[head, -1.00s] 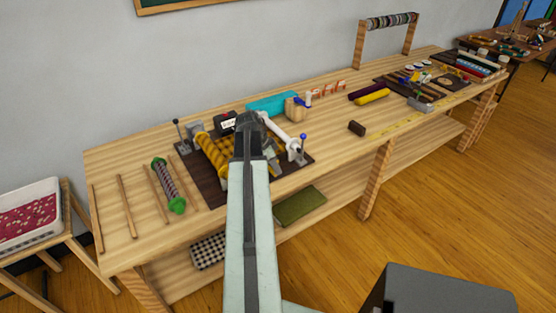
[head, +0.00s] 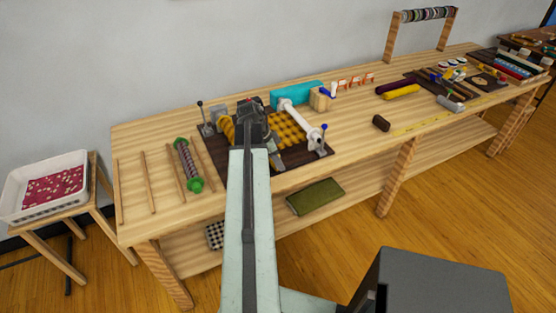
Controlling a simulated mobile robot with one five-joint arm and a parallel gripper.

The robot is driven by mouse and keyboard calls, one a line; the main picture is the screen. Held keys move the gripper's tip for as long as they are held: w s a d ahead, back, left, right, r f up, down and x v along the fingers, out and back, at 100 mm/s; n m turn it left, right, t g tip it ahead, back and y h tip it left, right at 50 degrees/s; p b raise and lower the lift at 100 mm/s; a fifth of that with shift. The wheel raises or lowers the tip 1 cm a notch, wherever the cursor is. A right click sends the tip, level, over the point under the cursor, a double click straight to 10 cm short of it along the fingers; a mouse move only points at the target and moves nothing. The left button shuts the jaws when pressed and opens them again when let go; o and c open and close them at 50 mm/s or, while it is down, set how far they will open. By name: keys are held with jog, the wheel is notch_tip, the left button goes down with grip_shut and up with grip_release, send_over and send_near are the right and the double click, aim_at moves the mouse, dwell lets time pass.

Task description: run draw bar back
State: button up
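A small roller device stands on a dark board (head: 211,156) on the bench. It has a yellow ribbed roll (head: 227,128) at left, a yellow patterned sheet (head: 291,128) and a white roller (head: 300,115) at right. A grey bar (head: 275,157), perhaps the draw bar, shows just right of my gripper (head: 251,108), between the roll and the white roller. My gripper is over the device and hides its middle. I cannot see its fingertips, or whether it grips the bar.
A black-knobbed lever (head: 201,113) and a blue-knobbed lever (head: 323,136) stand at the device's ends. A green-ended spool (head: 188,163) and several sticks lie left. A turquoise block (head: 297,95) and wooden block (head: 319,99) stand behind.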

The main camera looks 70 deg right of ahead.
jog(key=shift+r, duration=0.1)
jog(key=p+v, duration=0.7)
jog(key=shift+r, duration=0.3)
